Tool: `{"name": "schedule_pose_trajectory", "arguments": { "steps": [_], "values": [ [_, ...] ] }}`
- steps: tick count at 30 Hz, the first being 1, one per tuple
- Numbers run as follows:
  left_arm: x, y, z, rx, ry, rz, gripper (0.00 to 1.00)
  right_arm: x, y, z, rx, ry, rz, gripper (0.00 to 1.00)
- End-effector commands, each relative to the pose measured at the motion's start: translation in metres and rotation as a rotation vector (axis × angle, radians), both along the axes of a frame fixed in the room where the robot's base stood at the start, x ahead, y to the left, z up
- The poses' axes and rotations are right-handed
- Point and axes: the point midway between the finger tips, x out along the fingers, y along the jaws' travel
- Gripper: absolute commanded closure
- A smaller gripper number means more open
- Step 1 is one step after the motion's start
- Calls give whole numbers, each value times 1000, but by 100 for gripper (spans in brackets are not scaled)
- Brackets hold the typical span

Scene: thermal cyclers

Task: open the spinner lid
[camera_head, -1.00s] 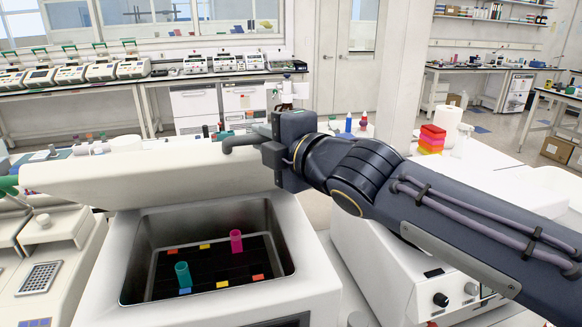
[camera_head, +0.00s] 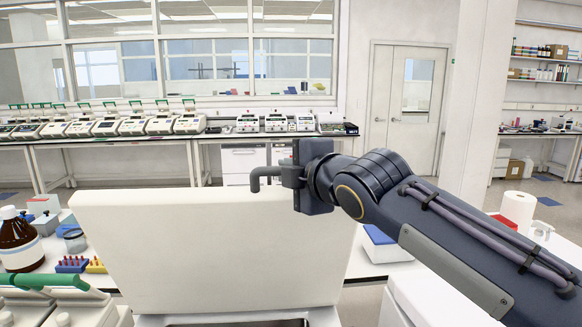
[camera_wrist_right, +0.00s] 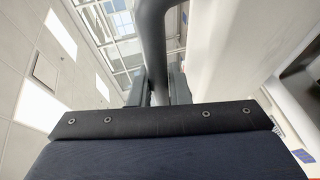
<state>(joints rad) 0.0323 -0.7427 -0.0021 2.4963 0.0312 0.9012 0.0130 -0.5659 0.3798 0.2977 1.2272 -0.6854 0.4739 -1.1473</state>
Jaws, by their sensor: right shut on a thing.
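The spinner lid (camera_head: 205,250) is a broad pale panel, raised and standing nearly upright in the head view. The spinner body (camera_head: 328,317) shows only as a strip along the bottom edge, with a sliver of its dark opening; its contents are out of view. My right gripper (camera_head: 284,178) is at the lid's top right, shut on the dark bent lid handle (camera_head: 262,178). The right wrist view shows the handle (camera_wrist_right: 153,40) as a dark bar running up between the fingers of my right gripper (camera_wrist_right: 158,88). My left gripper is not in view.
A green-handled device (camera_head: 60,300) is at lower left. A blue-and-white box (camera_head: 385,245) and a paper roll (camera_head: 517,208) are at right.

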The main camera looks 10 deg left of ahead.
Motion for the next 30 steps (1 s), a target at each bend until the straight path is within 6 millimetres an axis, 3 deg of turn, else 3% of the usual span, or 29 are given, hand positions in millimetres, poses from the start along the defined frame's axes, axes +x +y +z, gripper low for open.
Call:
{"name": "schedule_pose_trajectory", "arguments": {
  "steps": [12,13,18,26,30],
  "values": [
    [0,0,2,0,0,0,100,2,0,1,1,8,-2,100],
    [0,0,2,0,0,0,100,2,0,1,1,8,-2,82],
    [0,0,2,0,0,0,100,2,0,1,-1,7,-1,62],
    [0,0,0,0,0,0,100,0,-1,0,-1,8,0,62],
    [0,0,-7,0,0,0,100,-12,-11,3,0,4,-1,62]
  ]
}}
